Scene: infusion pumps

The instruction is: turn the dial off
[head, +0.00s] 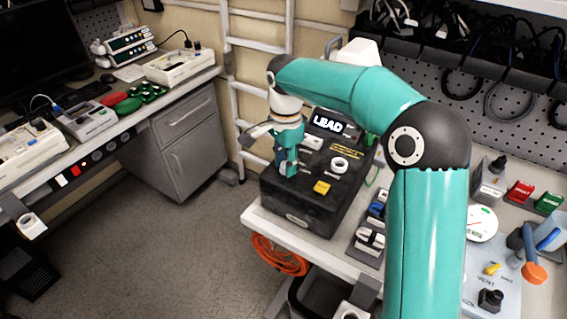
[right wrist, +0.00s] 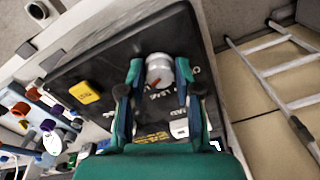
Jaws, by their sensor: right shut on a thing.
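A black device box (head: 314,217) with a lit LEAD sign (head: 328,123) stands on the bench in the head view. My right gripper (head: 289,168) reaches down onto the left part of its sloped top panel. In the right wrist view the dial (right wrist: 159,72) is a pale round knob with a red mark. My right gripper there (right wrist: 159,80) has one finger on each side of the knob and is shut on it. In the head view the gripper hides the dial. My left gripper is not in view.
A yellow button (head: 321,188) and a white ring-shaped part (head: 339,165) sit on the panel right of the gripper. Small connectors (head: 371,238) lie beside the box. A ladder (head: 233,90) stands behind.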

